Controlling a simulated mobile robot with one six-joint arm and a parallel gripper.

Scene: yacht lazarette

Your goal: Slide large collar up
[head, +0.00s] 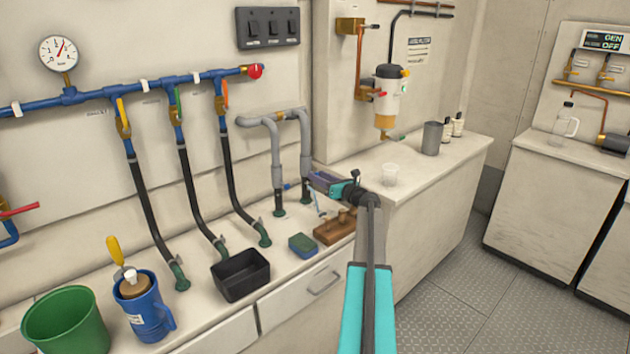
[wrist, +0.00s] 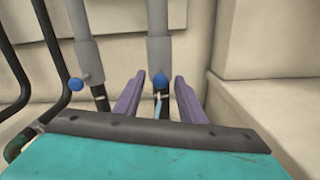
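Two grey vertical pipes carry wider grey collars. The right collar (wrist: 161,60) is in the wrist view, with a blue knob (wrist: 160,81) at its lower end and dark hose below. The left collar (wrist: 87,58) has a similar blue knob (wrist: 76,85). I cannot tell from size which is the large one. My gripper (wrist: 160,77) is open, its purple fingers on either side of the right collar's lower end in the picture, with visible gaps. In the head view, my gripper (head: 312,184) is by the right leg of the grey pipe (head: 306,150) and hides its lower part.
A brown wooden block (head: 335,228), a blue-green sponge (head: 302,246) and a black tray (head: 240,275) lie on the counter near the pipes. Black hoses (head: 193,187) rise to the left. A panel wall (wrist: 255,40) stands close on the right.

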